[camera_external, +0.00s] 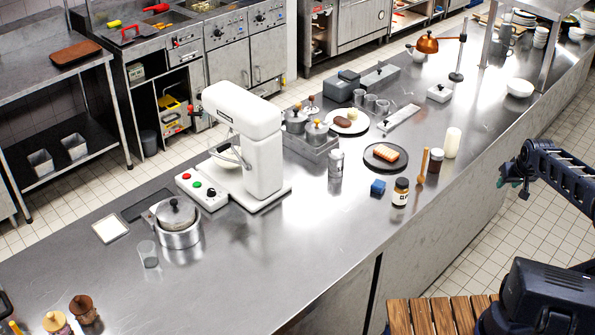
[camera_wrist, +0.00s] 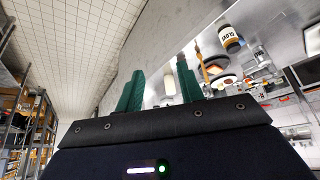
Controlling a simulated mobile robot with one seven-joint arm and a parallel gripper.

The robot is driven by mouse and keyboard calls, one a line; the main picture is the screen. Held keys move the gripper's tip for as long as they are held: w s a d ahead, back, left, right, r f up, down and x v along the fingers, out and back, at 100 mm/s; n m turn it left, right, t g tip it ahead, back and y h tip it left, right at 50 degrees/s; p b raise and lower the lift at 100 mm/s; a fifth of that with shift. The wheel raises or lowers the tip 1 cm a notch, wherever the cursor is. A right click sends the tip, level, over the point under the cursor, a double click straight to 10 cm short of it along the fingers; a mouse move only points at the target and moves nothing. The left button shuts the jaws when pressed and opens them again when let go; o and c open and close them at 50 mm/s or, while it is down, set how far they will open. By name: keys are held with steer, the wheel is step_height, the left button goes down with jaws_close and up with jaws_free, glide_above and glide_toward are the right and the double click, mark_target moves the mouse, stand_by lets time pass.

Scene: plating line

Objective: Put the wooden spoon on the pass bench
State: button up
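The wooden spoon (camera_external: 423,166) is on the steel counter (camera_external: 330,238) near its front edge, beside the dark-lidded jar. Its light brown handle also shows in the wrist view (camera_wrist: 200,62), beyond the green fingers. My gripper (camera_external: 514,172) hangs past the counter's front edge, to the right of the spoon and apart from it. In the wrist view my gripper's two green fingers (camera_wrist: 161,76) stand apart with nothing between them. A slatted wooden bench (camera_external: 432,314) stands low at the bottom; I cannot tell whether this or the steel counter is the pass bench.
A white mixer (camera_external: 262,150) stands left.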

steer(key=shift+g, duration=0.6)
steer(key=s, duration=0.4)
steer(key=s+d, duration=0.1)
steer(key=shift+s+r, duration=0.4)
